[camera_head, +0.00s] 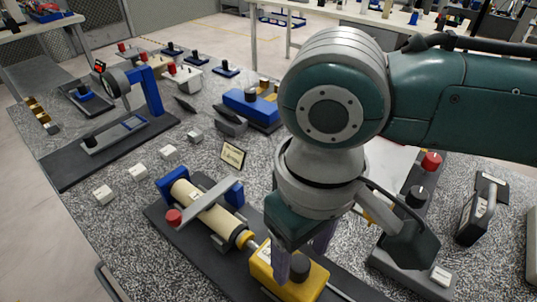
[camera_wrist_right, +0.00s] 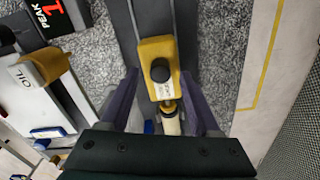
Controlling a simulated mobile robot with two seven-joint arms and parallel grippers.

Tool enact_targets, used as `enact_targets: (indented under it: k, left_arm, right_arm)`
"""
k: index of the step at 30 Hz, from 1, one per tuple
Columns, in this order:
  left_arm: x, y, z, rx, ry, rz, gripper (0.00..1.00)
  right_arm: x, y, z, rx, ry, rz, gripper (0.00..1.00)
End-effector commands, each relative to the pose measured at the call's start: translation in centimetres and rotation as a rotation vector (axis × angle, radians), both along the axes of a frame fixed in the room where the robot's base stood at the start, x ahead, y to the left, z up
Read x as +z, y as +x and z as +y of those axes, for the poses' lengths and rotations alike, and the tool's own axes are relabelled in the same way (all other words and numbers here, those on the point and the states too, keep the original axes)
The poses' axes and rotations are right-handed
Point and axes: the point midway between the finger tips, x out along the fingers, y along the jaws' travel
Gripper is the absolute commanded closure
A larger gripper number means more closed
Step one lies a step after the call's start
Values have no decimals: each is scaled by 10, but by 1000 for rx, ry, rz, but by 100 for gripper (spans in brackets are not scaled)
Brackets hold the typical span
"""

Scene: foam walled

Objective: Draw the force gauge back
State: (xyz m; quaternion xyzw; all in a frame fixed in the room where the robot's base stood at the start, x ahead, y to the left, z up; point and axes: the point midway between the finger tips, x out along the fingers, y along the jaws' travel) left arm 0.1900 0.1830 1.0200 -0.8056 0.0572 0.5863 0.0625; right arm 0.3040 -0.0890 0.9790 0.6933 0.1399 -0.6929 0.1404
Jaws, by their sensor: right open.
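A yellow block (camera_head: 287,274) with a black knob (camera_head: 299,266) and a small label sits on a dark base (camera_head: 165,215); I cannot tell for sure that it is the force gauge. A rod joins it to a cream cylinder (camera_head: 205,208) with a red knob and blue end bracket. My right gripper (camera_head: 302,252) points down over the block, its purple fingers apart. In the right wrist view, the yellow block (camera_wrist_right: 158,52) and its black knob (camera_wrist_right: 160,71) lie between the spread fingertips (camera_wrist_right: 160,76). Contact is not visible. My left gripper is out of view.
White blocks (camera_head: 104,195) and a small sign (camera_head: 233,156) stand on the speckled table. A blue-framed fixture (camera_head: 150,90) stands at the left. At the right are a red-knobbed unit (camera_head: 431,162) and a dark case (camera_head: 482,207). A "PEAK 1" panel (camera_wrist_right: 55,18) shows in the wrist view.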

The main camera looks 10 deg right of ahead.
Motion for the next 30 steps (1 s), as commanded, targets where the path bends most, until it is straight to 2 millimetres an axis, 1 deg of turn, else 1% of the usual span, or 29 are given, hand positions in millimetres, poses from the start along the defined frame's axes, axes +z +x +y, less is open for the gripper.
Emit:
enact_targets:
  k: [1, 3, 12, 27, 29, 30]
  left_arm:
    - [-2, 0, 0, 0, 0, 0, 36]
    - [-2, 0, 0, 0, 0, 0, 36]
    - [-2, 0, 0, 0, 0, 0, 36]
    - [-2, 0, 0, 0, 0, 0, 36]
    - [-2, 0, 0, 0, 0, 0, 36]
    - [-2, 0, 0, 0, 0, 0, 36]
  right_arm:
    - [-6, 0, 0, 0, -2, 1, 36]
    - [-10, 0, 0, 1, 0, 1, 36]
    - [-12, 0, 0, 2, 0, 0, 36]
    - [-12, 0, 0, 1, 0, 0, 92]
    - [-12, 0, 0, 1, 0, 0, 99]
    - [-12, 0, 0, 1, 0, 0, 100]
